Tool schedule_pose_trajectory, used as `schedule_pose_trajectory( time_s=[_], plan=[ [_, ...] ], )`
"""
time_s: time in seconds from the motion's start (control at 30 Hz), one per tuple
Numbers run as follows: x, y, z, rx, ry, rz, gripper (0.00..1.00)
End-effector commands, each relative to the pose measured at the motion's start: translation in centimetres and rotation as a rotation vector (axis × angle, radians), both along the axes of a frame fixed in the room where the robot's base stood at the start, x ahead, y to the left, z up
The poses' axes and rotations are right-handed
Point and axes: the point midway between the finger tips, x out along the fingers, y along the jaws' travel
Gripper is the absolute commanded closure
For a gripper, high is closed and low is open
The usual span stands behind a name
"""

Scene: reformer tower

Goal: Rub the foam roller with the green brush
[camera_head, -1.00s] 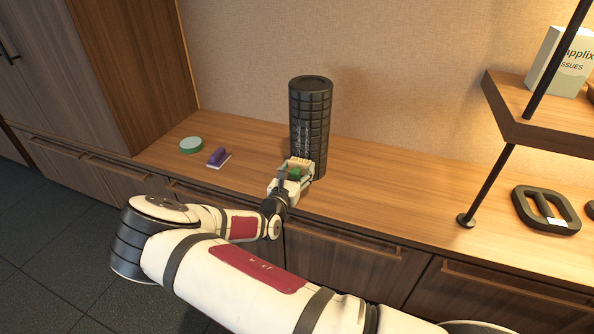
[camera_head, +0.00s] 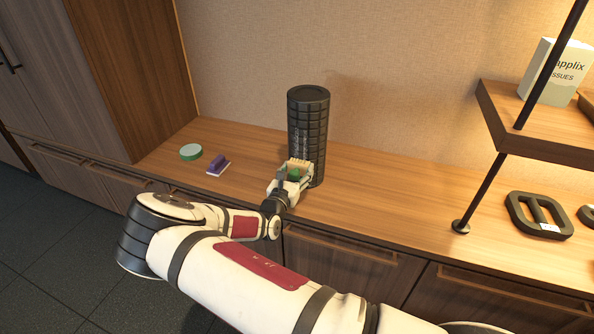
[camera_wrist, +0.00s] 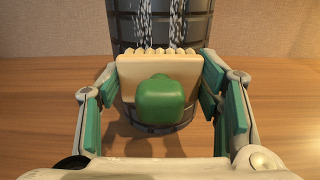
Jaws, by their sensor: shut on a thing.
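The foam roller (camera_head: 310,118) is a black, grooved cylinder standing upright on the wooden counter. Its lower part also fills the top middle of the wrist view (camera_wrist: 160,28), with white specks in streaks down its side. My gripper (camera_head: 294,174) is at the near side of the roller's lower part, shut on the green brush. The wrist view shows the brush's green handle (camera_wrist: 160,100) and cream block (camera_wrist: 128,72) between my gripper's fingers (camera_wrist: 160,92). Its pale bristles face the roller and appear at or very near its surface; actual contact is unclear.
A purple-handled brush (camera_head: 218,163) and a round green-sided item (camera_head: 191,152) lie on the counter (camera_head: 390,195) to the left. A black weight-like object (camera_head: 540,214) lies right, beyond a dark shelf post (camera_head: 480,190). A shelf (camera_head: 535,128) holds a box (camera_head: 556,72).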

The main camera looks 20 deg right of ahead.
Motion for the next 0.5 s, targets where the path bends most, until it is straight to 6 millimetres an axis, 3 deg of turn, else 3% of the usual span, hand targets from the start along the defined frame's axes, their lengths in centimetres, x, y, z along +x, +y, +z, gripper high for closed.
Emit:
schedule_pose_trajectory(
  time_s=[0.5],
  plan=[
    [0.0, 0.0, 2.9, 0.001, -0.002, 0.000, 0.63]
  ],
)
